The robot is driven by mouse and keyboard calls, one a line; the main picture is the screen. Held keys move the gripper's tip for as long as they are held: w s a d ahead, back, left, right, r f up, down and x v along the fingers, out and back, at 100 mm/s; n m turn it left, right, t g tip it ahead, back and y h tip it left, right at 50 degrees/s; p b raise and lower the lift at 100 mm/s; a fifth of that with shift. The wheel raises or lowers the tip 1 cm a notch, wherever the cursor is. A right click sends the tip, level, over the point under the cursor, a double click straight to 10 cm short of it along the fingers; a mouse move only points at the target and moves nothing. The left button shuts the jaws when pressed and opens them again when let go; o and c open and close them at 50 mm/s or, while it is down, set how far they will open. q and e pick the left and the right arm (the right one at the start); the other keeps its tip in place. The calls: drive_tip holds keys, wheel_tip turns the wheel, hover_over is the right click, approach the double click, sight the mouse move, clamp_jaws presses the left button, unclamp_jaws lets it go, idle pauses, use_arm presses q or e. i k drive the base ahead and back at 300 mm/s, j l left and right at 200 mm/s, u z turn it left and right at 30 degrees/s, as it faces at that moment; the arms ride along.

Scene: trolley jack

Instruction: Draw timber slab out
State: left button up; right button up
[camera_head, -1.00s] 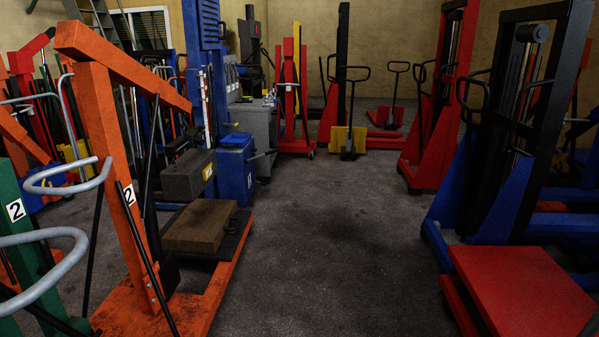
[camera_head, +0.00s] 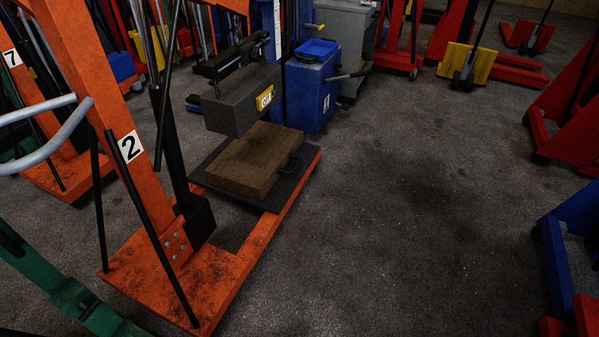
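The timber slab (camera_head: 252,163) is a thick brown wooden block with a dark handle on its right side. It lies flat on a black plate (camera_head: 211,160) on the orange base of the lifting jack marked 2 (camera_head: 192,268). A grey block with a yellow label (camera_head: 243,101) hangs from the jack's arm just above the slab's back left part and partly hides it. Neither of my grippers is in view.
A blue bin (camera_head: 312,86) stands behind the slab, next to a grey cabinet (camera_head: 347,38). Dark open floor (camera_head: 420,210) lies right of the jack. Red and blue equipment (camera_head: 567,110) stands along the right edge. A green frame (camera_head: 70,295) is at lower left.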

sight(251, 165)
drive_tip(key=i+l+u, duration=0.45)
drive_tip(key=i+u, duration=0.3)
drive_tip(key=i+l+u, duration=0.2)
drive_tip(key=u, duration=0.2)
